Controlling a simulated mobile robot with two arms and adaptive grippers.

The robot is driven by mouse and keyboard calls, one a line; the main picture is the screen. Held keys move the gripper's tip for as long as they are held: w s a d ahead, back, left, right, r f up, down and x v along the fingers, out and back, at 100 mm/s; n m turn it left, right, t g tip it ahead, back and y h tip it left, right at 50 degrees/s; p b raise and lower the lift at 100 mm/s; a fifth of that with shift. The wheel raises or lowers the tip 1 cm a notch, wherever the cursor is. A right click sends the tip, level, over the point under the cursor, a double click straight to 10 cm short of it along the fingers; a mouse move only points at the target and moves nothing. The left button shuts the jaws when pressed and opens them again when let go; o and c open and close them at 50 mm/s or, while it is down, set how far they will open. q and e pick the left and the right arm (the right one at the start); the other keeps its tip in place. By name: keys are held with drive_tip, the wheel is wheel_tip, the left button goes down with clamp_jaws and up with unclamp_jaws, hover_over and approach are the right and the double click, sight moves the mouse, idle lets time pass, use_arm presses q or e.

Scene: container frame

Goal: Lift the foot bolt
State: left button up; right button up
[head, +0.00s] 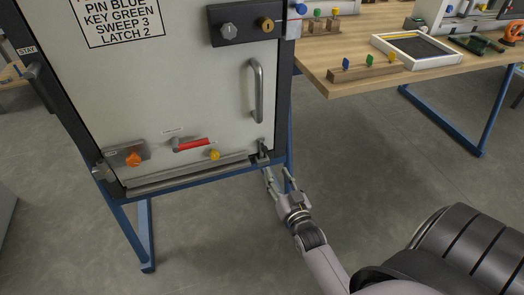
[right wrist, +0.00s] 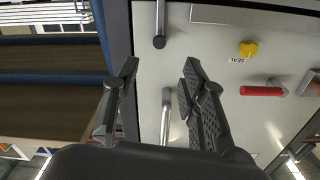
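The foot bolt (head: 263,152) is a short metal bolt at the lower right corner of the pale door (head: 215,95). In the right wrist view, which shows the door upside down, the foot bolt (right wrist: 160,22) is a grey rod with a dark end near the top. My right gripper (head: 278,176) is just below and in front of the bolt in the head view. Its two fingers are apart with nothing between them, and they also show in the right wrist view (right wrist: 159,72), apart from the bolt. My left gripper is out of view.
The door carries a bar handle (head: 257,90), a red lever (head: 192,145), a yellow knob (head: 214,155) and an orange knob (head: 134,159). A blue frame (head: 145,235) supports it. A wooden workbench (head: 340,85) stands to the right. The floor beneath is clear.

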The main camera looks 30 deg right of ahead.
sight(265, 151)
drive_tip(key=b+x, duration=0.1)
drive_tip(key=x, duration=0.8)
drive_tip(key=shift+w+f+b, duration=0.1)
drive_tip(key=shift+w+b, duration=0.05)
drive_tip(key=shift+b, duration=0.25)
drive_tip(key=shift+x, duration=1.05)
drive_tip(key=shift+w+d+b, duration=0.1)
drive_tip(key=shift+w+b, duration=0.2)
drive_tip(key=shift+w, duration=0.2)
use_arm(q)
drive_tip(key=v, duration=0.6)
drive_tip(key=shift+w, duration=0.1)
use_arm(e)
drive_tip(key=shift+c, duration=0.6)
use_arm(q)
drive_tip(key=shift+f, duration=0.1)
use_arm(e)
clamp_jaws()
